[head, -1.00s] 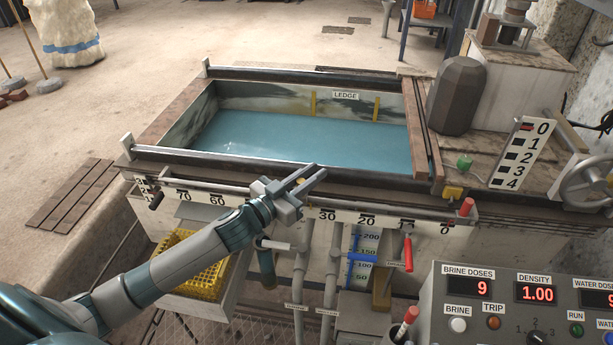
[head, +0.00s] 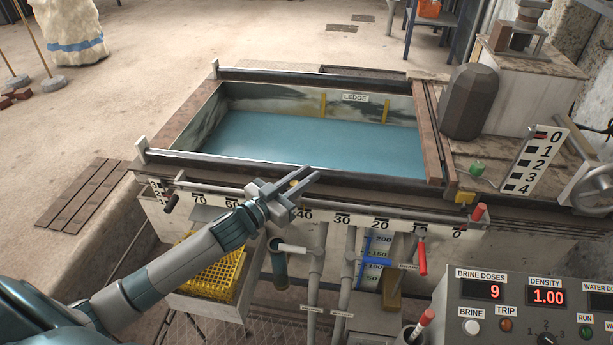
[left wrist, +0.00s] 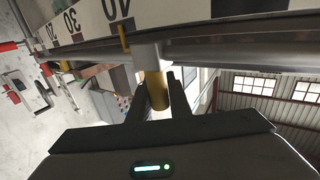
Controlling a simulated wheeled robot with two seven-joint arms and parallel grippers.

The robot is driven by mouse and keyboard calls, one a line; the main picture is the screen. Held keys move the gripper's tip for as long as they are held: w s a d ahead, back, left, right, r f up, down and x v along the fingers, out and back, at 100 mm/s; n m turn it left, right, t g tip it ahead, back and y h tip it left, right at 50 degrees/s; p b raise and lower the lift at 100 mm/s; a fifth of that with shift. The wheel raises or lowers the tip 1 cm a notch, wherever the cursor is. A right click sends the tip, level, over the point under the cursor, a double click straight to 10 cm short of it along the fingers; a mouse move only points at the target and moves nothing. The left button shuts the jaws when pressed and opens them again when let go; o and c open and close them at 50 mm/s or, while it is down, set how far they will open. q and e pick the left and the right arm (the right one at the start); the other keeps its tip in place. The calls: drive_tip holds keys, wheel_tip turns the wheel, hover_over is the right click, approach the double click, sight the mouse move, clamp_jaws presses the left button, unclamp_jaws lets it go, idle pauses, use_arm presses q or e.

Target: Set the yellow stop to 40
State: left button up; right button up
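The yellow stop (left wrist: 156,88) shows as a yellow cylinder between my left gripper's two fingers in the left wrist view. The fingers (left wrist: 158,92) lie against both its sides. A thin yellow pointer (left wrist: 123,38) lies by the 40 label (left wrist: 117,6). In the head view my left gripper (head: 306,178) is over the front rail, just left above the 40 of the white scale (head: 360,221). Only a bit of yellow (head: 294,184) shows between the fingers there. The exact mark at the pointer is unclear. My right gripper is out of view.
The tank of blue water (head: 310,140) lies behind the rail. A red-tipped handle (head: 479,212) stands at the rail's right end, and a red lever (head: 422,258) hangs below the scale. A control panel (head: 530,310) is at the lower right. A yellow basket (head: 212,270) is below my left arm.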

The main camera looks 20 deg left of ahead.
use_arm(q)
drive_tip(key=o, duration=0.4)
drive_tip(key=shift+c, duration=0.2)
drive_tip(key=shift+s, duration=0.1)
